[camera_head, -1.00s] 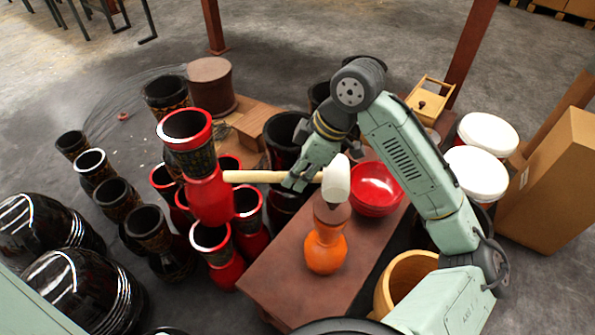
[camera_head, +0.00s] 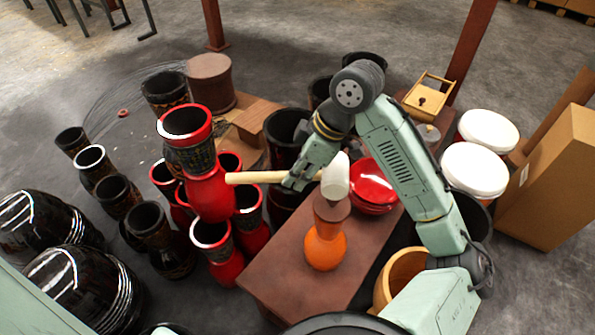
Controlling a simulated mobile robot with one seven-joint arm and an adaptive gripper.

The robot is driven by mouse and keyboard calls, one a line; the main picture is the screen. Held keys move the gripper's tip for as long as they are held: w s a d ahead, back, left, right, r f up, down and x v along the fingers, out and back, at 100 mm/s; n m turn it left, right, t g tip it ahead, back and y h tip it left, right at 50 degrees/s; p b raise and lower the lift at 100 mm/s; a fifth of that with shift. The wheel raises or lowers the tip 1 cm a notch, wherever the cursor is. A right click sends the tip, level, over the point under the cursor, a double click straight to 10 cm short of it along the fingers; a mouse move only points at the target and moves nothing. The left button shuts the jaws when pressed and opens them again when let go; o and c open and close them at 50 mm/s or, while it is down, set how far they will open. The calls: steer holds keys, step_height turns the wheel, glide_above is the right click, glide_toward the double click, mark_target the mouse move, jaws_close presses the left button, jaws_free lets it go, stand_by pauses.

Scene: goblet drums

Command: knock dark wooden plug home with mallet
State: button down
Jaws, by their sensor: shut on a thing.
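My gripper (camera_head: 297,182) is shut on the light wooden handle (camera_head: 256,177) of the mallet. The mallet's white head (camera_head: 336,172) hangs at the handle's right end, just above the dark wooden plug (camera_head: 331,208). The plug sits at the top of an orange goblet-shaped drum (camera_head: 325,249), which stands upright on a brown table (camera_head: 281,274). The mallet head overlaps the plug's top edge in the picture; I cannot tell whether they touch. How deep the plug sits is not clear.
A red bowl (camera_head: 373,186) stands on the table behind the orange drum. Tall red drums (camera_head: 209,196) crowd the table's left side, close to the handle's free end. A wooden tub (camera_head: 400,277) is at the right, with white-lidded buckets (camera_head: 474,169) beyond. The table's front is clear.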

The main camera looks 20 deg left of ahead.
stand_by(0.3)
step_height(320, 180, down, 6)
steer(key=b, duration=0.5)
step_height(320, 180, up, 5)
steer(key=p, duration=0.5)
step_height(320, 180, up, 5)
steer(key=p, duration=0.4)
steer(key=shift+r+p, duration=0.15)
steer(key=shift+p, duration=0.15)
